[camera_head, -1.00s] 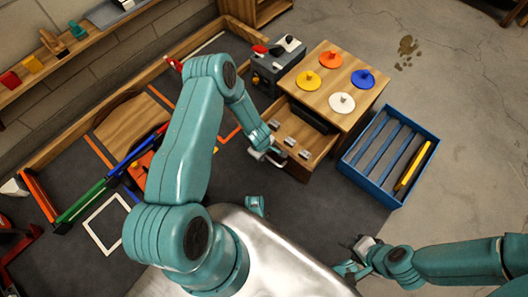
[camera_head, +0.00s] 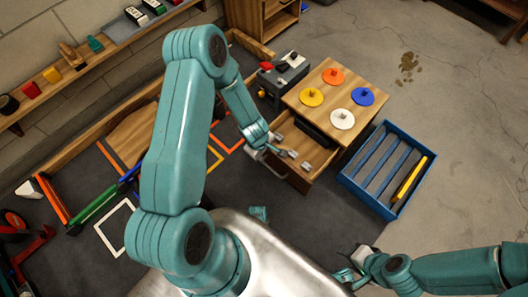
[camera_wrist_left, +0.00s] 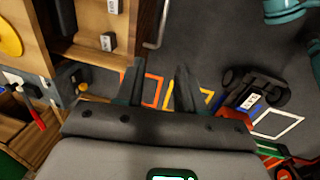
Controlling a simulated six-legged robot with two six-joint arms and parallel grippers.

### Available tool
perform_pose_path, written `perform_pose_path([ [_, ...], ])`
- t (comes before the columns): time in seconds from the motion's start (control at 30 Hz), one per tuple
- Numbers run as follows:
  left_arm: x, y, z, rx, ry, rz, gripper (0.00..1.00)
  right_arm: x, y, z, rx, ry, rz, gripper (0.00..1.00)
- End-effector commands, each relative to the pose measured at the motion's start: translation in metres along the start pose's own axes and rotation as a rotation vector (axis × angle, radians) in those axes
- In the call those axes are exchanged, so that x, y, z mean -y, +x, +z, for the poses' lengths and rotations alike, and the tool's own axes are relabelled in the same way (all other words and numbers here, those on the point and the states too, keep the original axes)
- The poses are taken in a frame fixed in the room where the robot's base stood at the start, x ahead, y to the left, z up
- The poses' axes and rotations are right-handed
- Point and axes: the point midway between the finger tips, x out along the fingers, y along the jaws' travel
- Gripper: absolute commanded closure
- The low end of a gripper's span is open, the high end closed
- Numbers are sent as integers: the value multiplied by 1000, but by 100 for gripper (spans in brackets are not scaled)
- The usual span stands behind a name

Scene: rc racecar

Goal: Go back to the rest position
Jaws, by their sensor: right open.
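My left gripper (camera_head: 268,146) is beside the front left of the open wooden drawer (camera_head: 312,152) in the head view. In the left wrist view its two fingers (camera_wrist_left: 158,88) are spread, with only floor visible between them. Small grey pieces (camera_wrist_left: 108,41) lie in the drawer, clear of the fingers, and the drawer's metal handle (camera_wrist_left: 160,22) shows near them. My right gripper (camera_head: 352,272) is low at the right in the head view, open and over bare floor. No object shows in it.
A wooden cabinet (camera_head: 336,76) carries orange, yellow, blue and white discs. A blue slatted crate (camera_head: 350,181) with a yellow bar stands to its right. A grey machine (camera_head: 283,76) stands left of the cabinet. Coloured frames and bars lie on the dark mat at left.

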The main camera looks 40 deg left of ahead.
Motion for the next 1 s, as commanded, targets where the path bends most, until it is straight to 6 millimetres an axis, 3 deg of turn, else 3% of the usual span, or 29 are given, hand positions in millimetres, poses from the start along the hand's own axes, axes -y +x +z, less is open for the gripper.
perform_pose_path([
  [0.6, -5, -2, 6, 3, 18, 7, 62, 0, 0, 0, 0, 1, 0, 51],
  [0.67, -10, -5, 21, 14, 57, 12, 62, 0, 0, 0, 0, 1, 0, 51],
  [0.77, 4, -15, 64, 70, 244, 0, 62, 0, 0, 0, 0, 1, 0, 51],
  [0.9, 43, -34, 122, 179, 661, 8, 62, 0, 0, 0, 0, 1, 0, 51],
  [1.0, 71, -48, 150, 258, 912, 31, 62, 0, 0, 0, 0, 1, 0, 51],
])
